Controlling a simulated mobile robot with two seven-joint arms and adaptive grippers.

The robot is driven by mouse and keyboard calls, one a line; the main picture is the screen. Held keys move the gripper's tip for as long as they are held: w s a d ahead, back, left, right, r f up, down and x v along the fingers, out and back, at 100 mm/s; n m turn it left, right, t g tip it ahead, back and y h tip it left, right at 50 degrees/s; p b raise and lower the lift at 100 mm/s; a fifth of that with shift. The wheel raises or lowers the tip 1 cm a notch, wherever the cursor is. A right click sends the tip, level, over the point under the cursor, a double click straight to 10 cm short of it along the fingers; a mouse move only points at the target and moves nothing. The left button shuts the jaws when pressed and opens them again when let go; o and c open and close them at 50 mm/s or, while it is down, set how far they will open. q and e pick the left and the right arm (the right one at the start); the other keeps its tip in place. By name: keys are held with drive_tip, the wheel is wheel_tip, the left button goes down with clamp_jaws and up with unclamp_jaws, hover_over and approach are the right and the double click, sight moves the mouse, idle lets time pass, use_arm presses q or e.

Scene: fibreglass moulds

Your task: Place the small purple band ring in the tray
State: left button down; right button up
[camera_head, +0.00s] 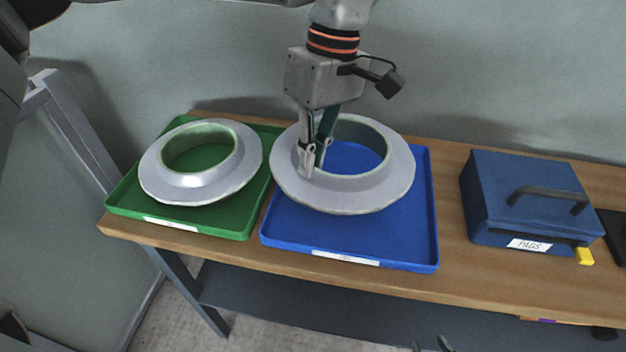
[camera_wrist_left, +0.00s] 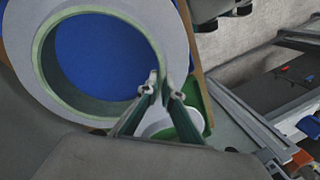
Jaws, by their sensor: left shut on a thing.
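No purple ring shows in either view; the two rings in view are pale grey with green inner walls. My left gripper (camera_head: 315,158) points down and is shut on the wall of the larger flanged ring (camera_head: 358,193), at its left side. The wrist view shows the fingers (camera_wrist_left: 160,85) on either side of this ring's wall (camera_wrist_left: 105,113). The ring is over the blue tray (camera_head: 350,238); I cannot tell whether it touches it. A smaller flanged ring (camera_head: 200,183) lies in the green tray (camera_head: 190,229). Only the separated fingertips of my right gripper (camera_head: 431,346) show, at the bottom edge.
Both trays stand side by side on a wooden bench (camera_head: 455,250). A blue box with a handle and a label reading "PAGS" (camera_head: 525,200) stands to the right, with a yellow piece (camera_head: 585,256) at its front. Bare wood lies between the blue tray and the box. A wall is behind.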

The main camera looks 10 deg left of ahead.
sight(312, 181)
use_arm(q)
drive_tip(key=x, duration=0.3)
drive_tip(key=w+x, duration=0.1)
drive_tip(key=x, duration=0.1)
drive_tip(key=shift+d+f+b, duration=0.1)
drive_tip(key=shift+d+b, duration=0.25)
drive_tip(key=c, duration=2.2)
unclamp_jaws()
drive_tip(key=shift+f, duration=0.1)
drive_tip(key=shift+c, duration=0.2)
